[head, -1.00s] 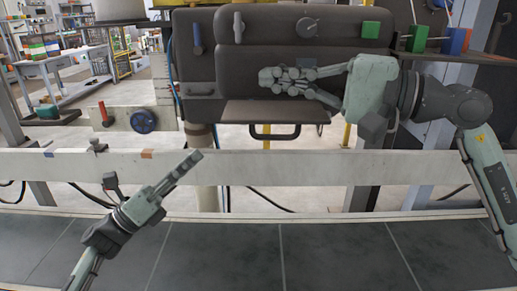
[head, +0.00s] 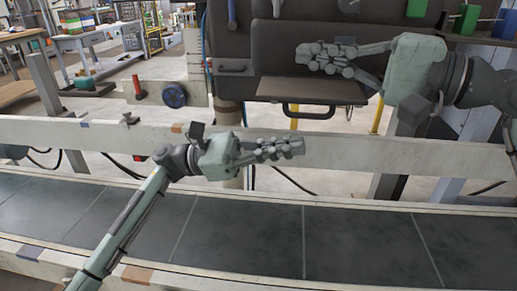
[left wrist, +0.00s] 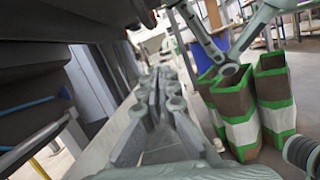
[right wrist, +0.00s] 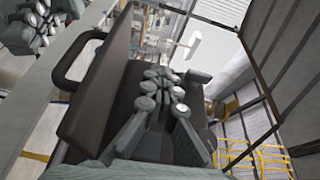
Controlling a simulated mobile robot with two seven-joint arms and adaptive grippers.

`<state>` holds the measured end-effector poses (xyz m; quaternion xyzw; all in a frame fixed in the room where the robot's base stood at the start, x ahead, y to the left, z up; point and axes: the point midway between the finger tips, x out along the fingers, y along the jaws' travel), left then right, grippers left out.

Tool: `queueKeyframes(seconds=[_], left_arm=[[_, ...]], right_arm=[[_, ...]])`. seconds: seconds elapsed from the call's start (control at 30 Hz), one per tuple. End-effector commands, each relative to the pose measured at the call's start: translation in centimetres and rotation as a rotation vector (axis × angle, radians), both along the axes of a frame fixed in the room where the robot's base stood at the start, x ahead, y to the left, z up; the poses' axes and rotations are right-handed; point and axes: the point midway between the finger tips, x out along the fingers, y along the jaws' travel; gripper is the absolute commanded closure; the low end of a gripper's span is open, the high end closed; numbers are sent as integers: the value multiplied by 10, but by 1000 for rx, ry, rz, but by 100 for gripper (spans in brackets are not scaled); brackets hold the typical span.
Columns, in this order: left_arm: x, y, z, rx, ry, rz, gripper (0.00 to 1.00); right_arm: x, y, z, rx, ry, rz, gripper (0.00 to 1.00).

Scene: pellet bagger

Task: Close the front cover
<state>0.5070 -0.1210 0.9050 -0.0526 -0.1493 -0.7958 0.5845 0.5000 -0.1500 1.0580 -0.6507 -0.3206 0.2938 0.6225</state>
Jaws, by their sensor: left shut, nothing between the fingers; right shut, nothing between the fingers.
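The front cover (head: 312,91) shows in the head view as a dark brown flap sticking out at the bottom of the dark machine body (head: 285,40). A dark bar handle (head: 308,115) hangs along its front edge. In the right wrist view the cover (right wrist: 100,95) and its handle (right wrist: 72,58) lie left of the fingers. My right gripper (head: 312,56) is shut and empty, above the flap in the picture, pointing left. My left gripper (head: 290,148) is shut and empty, below the handle and apart from it, pointing right. It also shows in the right wrist view (right wrist: 48,22).
A pale rail (head: 400,155) runs across in front of the machine, with a dark tiled conveyor (head: 250,228) nearer me. Green-and-white striped bags (left wrist: 275,105) show in the left wrist view.

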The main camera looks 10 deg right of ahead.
Motion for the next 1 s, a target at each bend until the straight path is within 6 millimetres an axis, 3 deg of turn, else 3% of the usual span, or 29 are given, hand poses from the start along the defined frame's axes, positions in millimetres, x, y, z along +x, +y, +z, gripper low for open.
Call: queueKeyframes(seconds=[0.1,0.3,1.0], left_arm=[[-4,-1,18,0,-4,0,100],[-6,0,37,1,0,1,100],[-11,2,52,0,2,2,100]], right_arm=[[0,0,0,0,0,0,100],[0,0,0,0,0,0,100],[0,0,0,0,0,0,100]])
